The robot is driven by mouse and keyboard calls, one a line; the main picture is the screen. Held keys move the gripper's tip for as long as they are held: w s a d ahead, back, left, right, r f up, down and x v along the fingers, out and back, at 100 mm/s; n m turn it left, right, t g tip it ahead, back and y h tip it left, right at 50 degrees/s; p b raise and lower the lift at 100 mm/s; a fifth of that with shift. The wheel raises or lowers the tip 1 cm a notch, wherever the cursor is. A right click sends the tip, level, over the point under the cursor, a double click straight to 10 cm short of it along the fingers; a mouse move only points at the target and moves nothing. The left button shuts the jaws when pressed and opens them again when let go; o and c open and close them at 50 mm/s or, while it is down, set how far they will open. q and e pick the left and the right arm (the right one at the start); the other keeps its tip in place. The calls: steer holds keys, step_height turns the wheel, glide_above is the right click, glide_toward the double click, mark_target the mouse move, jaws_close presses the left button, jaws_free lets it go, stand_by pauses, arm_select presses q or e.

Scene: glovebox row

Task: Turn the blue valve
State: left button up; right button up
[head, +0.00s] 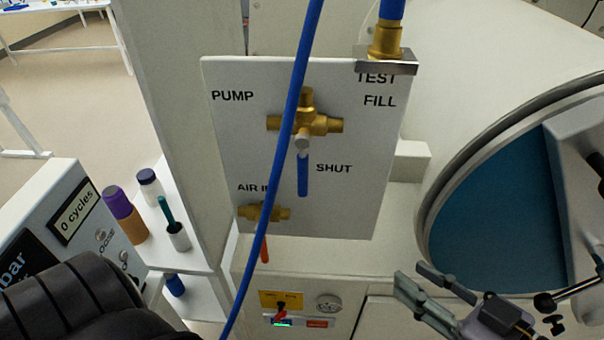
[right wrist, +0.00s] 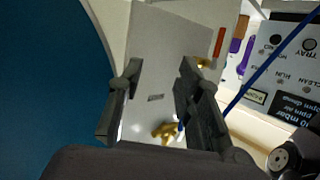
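The blue valve is a brass fitting (head: 304,122) with a blue lever (head: 303,175) on a pale upright panel (head: 350,205). Its lever hangs straight down, beside the word SHUT. In the right wrist view the brass body (right wrist: 165,131) shows low between the fingers, with only a bit of blue visible. My right gripper (head: 411,272) is at the lower right of the head view, below and right of the lever and apart from it. Its fingers are spread and empty, also in the right wrist view (right wrist: 158,72). My left gripper is not in view.
A blue hose (head: 280,135) crosses in front of the panel, left of the blue lever. A second brass valve with a red lever (head: 264,249) sits lower left. A round blue port (head: 490,220) is at right. Bottles (head: 124,212) stand on a shelf at left.

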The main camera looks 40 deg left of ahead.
step_height(320, 180, up, 8)
steer(key=s+a+n+g+y, duration=0.2)
steer(key=n+g+y, duration=0.2)
glide_toward(307, 177)
steer(key=a+p, duration=0.8)
steer(key=a, duration=0.1)
steer(key=shift+w+a+r, duration=0.1)
steer(key=shift+w+a, duration=0.15)
steer(key=shift+a, duration=0.65)
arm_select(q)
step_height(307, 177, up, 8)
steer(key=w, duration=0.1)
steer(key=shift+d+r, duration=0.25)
arm_select(e)
steer(key=shift+c, duration=0.2)
jaws_close()
